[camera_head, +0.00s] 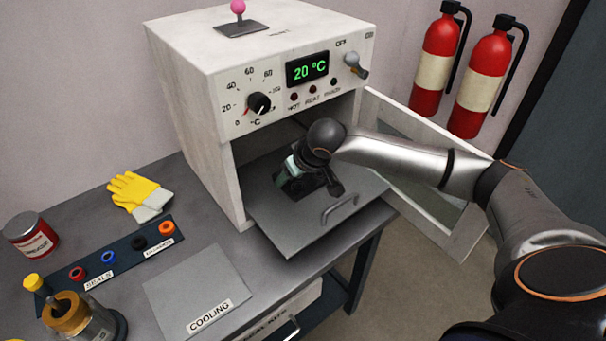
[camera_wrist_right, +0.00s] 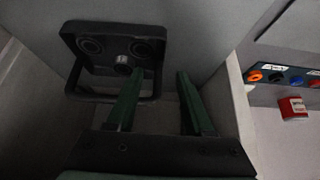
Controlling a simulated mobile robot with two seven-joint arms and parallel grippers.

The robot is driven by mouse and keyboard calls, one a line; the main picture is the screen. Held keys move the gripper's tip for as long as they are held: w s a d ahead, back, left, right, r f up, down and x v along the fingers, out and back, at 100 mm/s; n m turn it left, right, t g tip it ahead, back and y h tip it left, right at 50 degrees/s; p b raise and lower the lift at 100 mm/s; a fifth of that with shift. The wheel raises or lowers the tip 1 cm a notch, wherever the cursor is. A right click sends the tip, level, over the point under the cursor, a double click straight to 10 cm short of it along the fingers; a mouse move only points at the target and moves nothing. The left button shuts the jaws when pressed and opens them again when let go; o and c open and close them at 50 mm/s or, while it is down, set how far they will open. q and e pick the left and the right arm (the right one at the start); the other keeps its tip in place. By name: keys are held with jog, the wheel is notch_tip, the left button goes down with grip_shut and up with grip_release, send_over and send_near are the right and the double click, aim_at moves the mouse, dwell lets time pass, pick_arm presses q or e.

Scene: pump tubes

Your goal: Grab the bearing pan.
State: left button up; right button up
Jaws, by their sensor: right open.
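The bearing pan (camera_wrist_right: 106,36) is a small black tray with round sockets and a black loop handle, and a shiny metal bearing (camera_wrist_right: 123,63) sits on it. In the head view the pan (camera_head: 304,190) lies on the oven's pulled-out shelf, partly hidden by my right gripper (camera_head: 288,174). In the right wrist view my right gripper (camera_wrist_right: 160,76) is open, with its two green fingers apart and nothing between them. Its left finger overlaps the pan's corner near the handle; I cannot tell whether they touch. My left gripper is not in view.
The white oven (camera_head: 279,75) reads 20 °C, and its door (camera_head: 466,238) stands open on the right. The shelf (camera_head: 287,232) has a handle in front. A COOLING plate (camera_head: 195,287), a seal rack (camera_head: 127,254) and yellow gloves (camera_head: 134,190) are on the bench.

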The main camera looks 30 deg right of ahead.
aim_at(285, 186)
jog(key=x, duration=0.4)
jog(key=shift+w, duration=0.35)
grip_shut()
jog(key=shift+d, duration=0.1)
dwell(0.9)
